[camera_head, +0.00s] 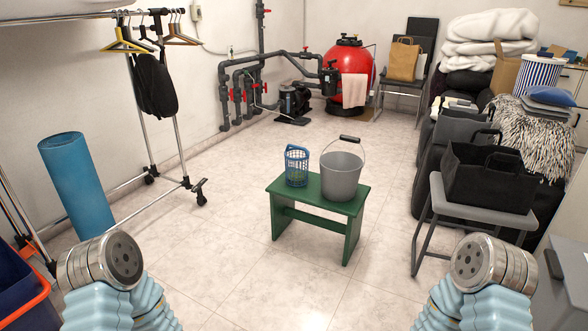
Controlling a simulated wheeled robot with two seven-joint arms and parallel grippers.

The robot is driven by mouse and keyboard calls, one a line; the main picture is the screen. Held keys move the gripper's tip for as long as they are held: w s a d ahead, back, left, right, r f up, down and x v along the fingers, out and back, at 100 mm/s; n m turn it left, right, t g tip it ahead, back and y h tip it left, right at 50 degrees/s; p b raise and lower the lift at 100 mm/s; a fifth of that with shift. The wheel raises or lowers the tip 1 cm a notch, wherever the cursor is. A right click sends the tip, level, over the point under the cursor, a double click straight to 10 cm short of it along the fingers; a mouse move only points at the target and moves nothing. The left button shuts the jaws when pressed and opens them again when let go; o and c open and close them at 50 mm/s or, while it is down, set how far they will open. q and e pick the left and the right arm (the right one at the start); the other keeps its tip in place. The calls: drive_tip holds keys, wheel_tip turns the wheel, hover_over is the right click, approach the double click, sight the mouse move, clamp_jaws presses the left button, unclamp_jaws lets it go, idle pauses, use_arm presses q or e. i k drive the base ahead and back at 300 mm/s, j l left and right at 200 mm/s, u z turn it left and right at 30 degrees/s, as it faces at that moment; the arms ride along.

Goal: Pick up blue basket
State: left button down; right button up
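The blue basket (297,166) is a small mesh basket with a raised handle loop. It stands upright on the left part of a green bench (320,206) in the middle of the floor. A grey bucket (341,177) with a raised wire handle stands close to its right on the same bench. My two arms show only at the bottom left and bottom right, as light-blue sleeves with round metal ends. No gripper fingers are visible on either arm. Both arms are well in front of the bench and apart from the basket.
The tiled floor around the bench is mostly clear. A clothes rack (149,117) and a rolled blue mat (76,185) stand at left. A grey stool (440,208) with a black bag (487,176) stands at right. Pipes and a red tank (345,66) are at the back.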

sight(295, 178)
drive_tip(key=z, duration=2.55)
drive_tip(key=u, duration=2.55)
drive_tip(key=i+l, duration=0.25)
drive_tip(key=i, duration=0.15)
drive_tip(key=i+l, duration=0.2)
drive_tip(key=i, duration=0.25)
drive_tip(key=i+l, duration=0.25)
drive_tip(key=i, duration=0.15)
drive_tip(key=j+u, duration=0.05)
